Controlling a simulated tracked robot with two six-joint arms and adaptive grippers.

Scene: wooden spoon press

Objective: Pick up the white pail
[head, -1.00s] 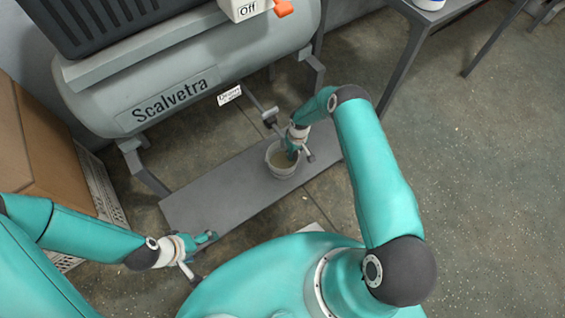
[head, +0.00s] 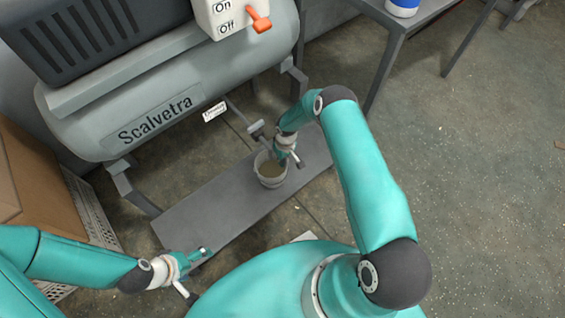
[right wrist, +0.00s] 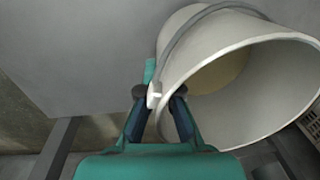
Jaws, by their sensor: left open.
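The white pail (head: 262,178) stands upright on a long grey board below the tank. In the right wrist view the pail (right wrist: 270,105) fills the upper right, with its inside and wire handle visible. My right gripper (head: 285,158) is at the pail's right rim. In the wrist view the fingers (right wrist: 160,95) lie on either side of the rim by a white handle lug. Whether they press on it is unclear. My left gripper (head: 204,252) is open and empty near the board's front left end, apart from the pail.
The grey Scalvetra tank (head: 170,100) with an On/Off switch box (head: 225,15) stands behind the board (head: 205,210). A valve pipe hangs near the pail. A cardboard box (head: 40,185) is at left, a metal table (head: 420,18) at upper right. Floor at right is clear.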

